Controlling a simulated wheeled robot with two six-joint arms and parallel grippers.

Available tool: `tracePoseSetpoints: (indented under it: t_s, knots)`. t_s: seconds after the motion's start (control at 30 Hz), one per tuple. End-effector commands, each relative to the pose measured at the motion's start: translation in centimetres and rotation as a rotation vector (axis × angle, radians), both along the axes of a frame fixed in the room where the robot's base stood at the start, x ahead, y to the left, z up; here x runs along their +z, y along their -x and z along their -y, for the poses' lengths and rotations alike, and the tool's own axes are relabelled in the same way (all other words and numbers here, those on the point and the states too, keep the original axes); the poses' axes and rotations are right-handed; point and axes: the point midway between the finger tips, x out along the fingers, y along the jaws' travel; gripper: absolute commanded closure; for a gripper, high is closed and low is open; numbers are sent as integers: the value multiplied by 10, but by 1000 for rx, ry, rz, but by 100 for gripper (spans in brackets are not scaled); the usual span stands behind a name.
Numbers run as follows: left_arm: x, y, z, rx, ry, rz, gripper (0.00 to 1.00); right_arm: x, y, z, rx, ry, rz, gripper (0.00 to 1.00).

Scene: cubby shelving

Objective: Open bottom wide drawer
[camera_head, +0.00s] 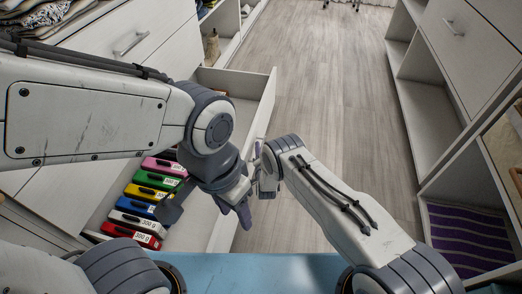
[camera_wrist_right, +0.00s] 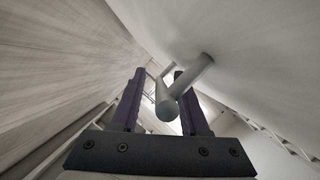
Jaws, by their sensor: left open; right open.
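The bottom wide drawer (camera_head: 268,103) stands pulled out from the left cabinet in the head view, its front panel facing the aisle. Its front part is partly hidden by my left arm. My right gripper (camera_head: 259,170) is at the outer side of that panel. In the right wrist view my right gripper (camera_wrist_right: 160,100) is open, with its dark fingers on either side of a grey bar handle (camera_wrist_right: 193,76) on a white front. Whether they touch it I cannot tell. My left gripper (camera_head: 210,210) is open and empty over the drawer's near part.
Several coloured labelled boxes (camera_head: 157,184) lie in a row inside the drawer. A closed drawer with a handle (camera_head: 131,43) and folded cloth are at upper left. Open shelving (camera_head: 428,115) stands on the right. The wood floor (camera_head: 325,85) between is clear.

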Motion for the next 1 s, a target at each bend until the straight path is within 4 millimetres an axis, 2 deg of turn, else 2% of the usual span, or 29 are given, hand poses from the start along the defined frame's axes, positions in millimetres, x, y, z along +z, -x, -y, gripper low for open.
tracePoseSetpoints:
  t_s: [0.17,0.4,0.6,0.77,1.0]
  knots:
    - [11,0,0,0,0,0,50,6,13,1,1,1,-3,55]
    - [41,0,0,0,0,0,50,19,58,5,2,3,-5,55]
    - [55,0,0,0,0,0,50,24,90,7,1,2,-4,55]
    - [58,0,0,0,0,0,50,25,100,9,0,0,-2,55]
    - [57,0,0,0,0,0,50,25,101,9,-1,0,-1,55]
